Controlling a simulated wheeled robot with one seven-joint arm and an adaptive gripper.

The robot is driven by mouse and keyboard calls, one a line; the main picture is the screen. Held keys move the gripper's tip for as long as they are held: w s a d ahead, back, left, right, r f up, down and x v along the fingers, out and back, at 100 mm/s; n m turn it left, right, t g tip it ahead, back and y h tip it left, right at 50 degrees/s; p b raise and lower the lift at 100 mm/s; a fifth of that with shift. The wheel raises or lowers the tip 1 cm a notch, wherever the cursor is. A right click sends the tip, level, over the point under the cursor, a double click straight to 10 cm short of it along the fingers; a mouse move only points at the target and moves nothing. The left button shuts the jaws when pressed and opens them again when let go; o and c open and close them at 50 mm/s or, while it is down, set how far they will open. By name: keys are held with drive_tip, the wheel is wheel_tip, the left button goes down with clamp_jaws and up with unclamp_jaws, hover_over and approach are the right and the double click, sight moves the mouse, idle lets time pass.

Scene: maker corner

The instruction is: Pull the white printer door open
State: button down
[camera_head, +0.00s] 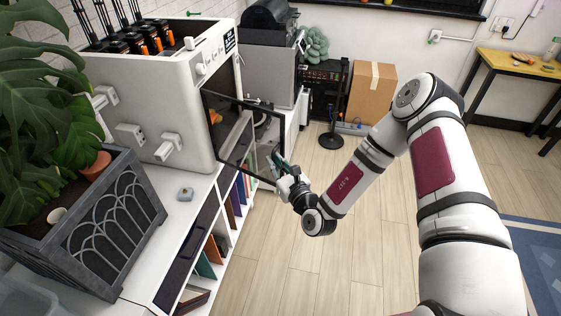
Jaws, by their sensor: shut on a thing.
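The white printer (155,95) stands on a white shelf unit at the left. Its door (238,138), a see-through pane in a dark frame, stands out from the printer's front, swung part way open. My gripper (281,168) is at the door's free edge, at the lower right of the pane, and is shut on it. The fingertips are small in the picture, and the exact spot they grip is hard to make out. My arm reaches in from the lower right.
A planter (85,225) with a big-leaved plant stands at the near left. Colourful books fill the white shelf unit (192,207) below the printer. A cardboard box (368,93) and a yellow-topped table (520,66) stand farther back. The wooden floor (270,265) ahead is clear.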

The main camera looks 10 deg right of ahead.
drive_tip(key=shift+w+a+r, duration=0.1)
drive_tip(key=shift+a+r, duration=0.1)
drive_tip(key=shift+a, duration=0.05)
drive_tip(key=c, duration=1.8)
unclamp_jaws()
drive_tip(key=shift+o, duration=0.7)
drive_tip(key=shift+f, duration=0.15)
drive_tip(key=shift+d, duration=0.15)
drive_tip(key=v, duration=1.2)
